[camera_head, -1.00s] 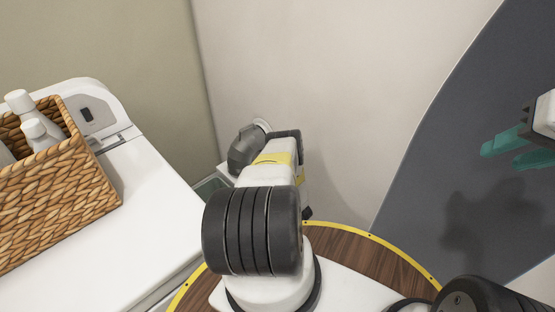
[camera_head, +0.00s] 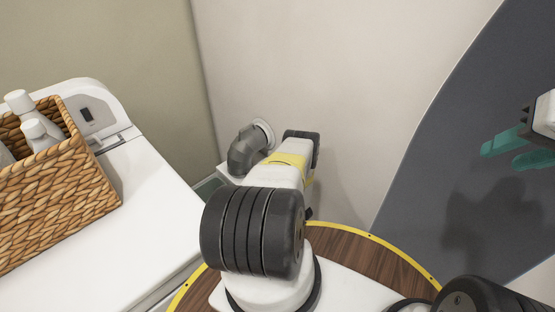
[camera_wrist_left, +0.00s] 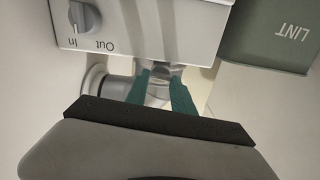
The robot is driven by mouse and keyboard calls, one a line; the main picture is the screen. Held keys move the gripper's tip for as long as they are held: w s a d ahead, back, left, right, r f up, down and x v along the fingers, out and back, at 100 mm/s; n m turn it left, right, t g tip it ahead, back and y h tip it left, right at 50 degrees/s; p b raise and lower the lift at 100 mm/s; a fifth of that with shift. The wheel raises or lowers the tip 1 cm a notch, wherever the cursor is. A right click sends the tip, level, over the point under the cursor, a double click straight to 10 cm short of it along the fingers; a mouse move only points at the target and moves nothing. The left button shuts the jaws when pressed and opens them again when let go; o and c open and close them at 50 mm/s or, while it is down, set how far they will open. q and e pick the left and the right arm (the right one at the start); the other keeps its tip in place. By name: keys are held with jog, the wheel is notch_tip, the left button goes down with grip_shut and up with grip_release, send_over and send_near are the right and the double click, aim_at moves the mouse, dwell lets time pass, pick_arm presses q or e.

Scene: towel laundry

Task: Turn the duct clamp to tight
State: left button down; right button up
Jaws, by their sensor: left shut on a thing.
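In the left wrist view my left gripper (camera_wrist_left: 162,88) has its two teal fingers closed on a small silvery metal part, seemingly the duct clamp (camera_wrist_left: 159,90), beside the white box. The clamp's tight or loose setting cannot be read. The grey duct elbow (camera_head: 247,150) shows at the wall in the head view, where my arm hides the left fingers and the clamp. My right gripper (camera_head: 499,157) is at the far right of the head view, its teal fingers apart and empty.
A white box with an In/Out knob (camera_wrist_left: 86,16) and a green LINT bin (camera_wrist_left: 275,35) are close to the left gripper. A white appliance (camera_head: 140,205) with a wicker basket (camera_head: 55,190) of bottles stands at left. The wall (camera_head: 330,60) is close behind.

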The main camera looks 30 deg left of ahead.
pick_arm(q)
jog(key=shift+d+m, duration=0.1)
jog(key=shift+m, duration=0.5)
jog(key=c, duration=1.3)
grip_release()
jog(key=shift+c, duration=0.2)
jog(key=v, duration=0.7)
jog(key=shift+d, duration=0.4)
jog(key=shift+s, duration=0.15)
